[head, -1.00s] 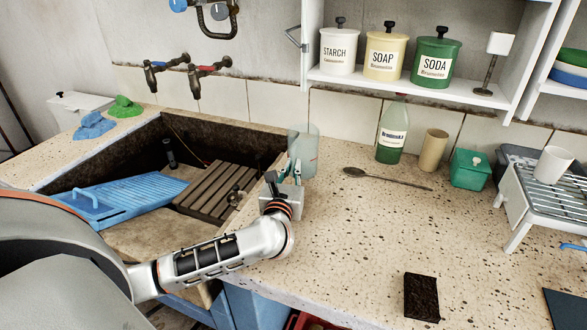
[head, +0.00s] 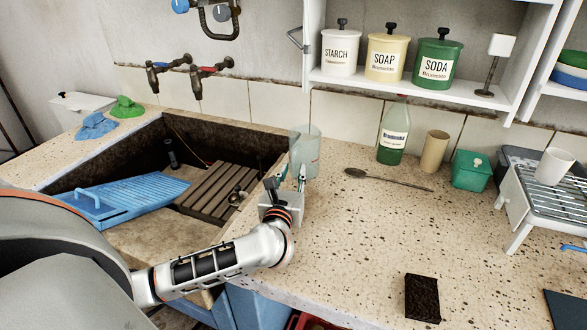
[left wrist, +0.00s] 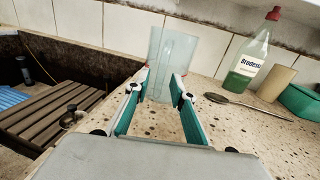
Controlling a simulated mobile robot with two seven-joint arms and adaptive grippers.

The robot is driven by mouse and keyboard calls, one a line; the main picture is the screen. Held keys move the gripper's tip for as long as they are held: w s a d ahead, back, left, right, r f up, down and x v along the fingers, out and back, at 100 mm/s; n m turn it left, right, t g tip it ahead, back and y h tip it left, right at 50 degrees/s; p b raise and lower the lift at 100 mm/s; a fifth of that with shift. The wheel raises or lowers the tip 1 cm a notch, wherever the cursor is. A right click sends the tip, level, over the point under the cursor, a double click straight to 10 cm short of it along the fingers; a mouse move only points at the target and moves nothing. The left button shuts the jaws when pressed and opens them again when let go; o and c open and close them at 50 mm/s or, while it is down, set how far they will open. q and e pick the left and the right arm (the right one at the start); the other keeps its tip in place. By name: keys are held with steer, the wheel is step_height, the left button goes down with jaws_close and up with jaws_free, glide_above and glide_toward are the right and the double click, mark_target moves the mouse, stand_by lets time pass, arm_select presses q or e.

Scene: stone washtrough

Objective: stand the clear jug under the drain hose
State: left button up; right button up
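The clear jug (head: 306,148) stands upright on the speckled stone top, at the back right corner of the trough. It also shows in the left wrist view (left wrist: 176,58), straight ahead of the fingers. My left gripper (head: 296,172) is open and empty, low over the stone, just in front of the jug. In the left wrist view its two teal fingers (left wrist: 163,90) point at the jug's lower part, with a finger toward each side; I cannot tell whether they touch it. A dark bent pipe (head: 217,35) hangs on the wall above the taps; I cannot tell if it is the drain hose.
The sunken trough holds a blue washboard (head: 130,195) and a slatted wooden rack (head: 215,190). A spoon (head: 390,179), a green bottle (head: 392,135) and a tan cup (head: 434,151) are right of the jug. A dark block (head: 422,298) lies at front; the stone between is clear.

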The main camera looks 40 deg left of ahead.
arm_select(q)
steer(key=v, duration=1)
steer(key=shift+r, duration=0.1)
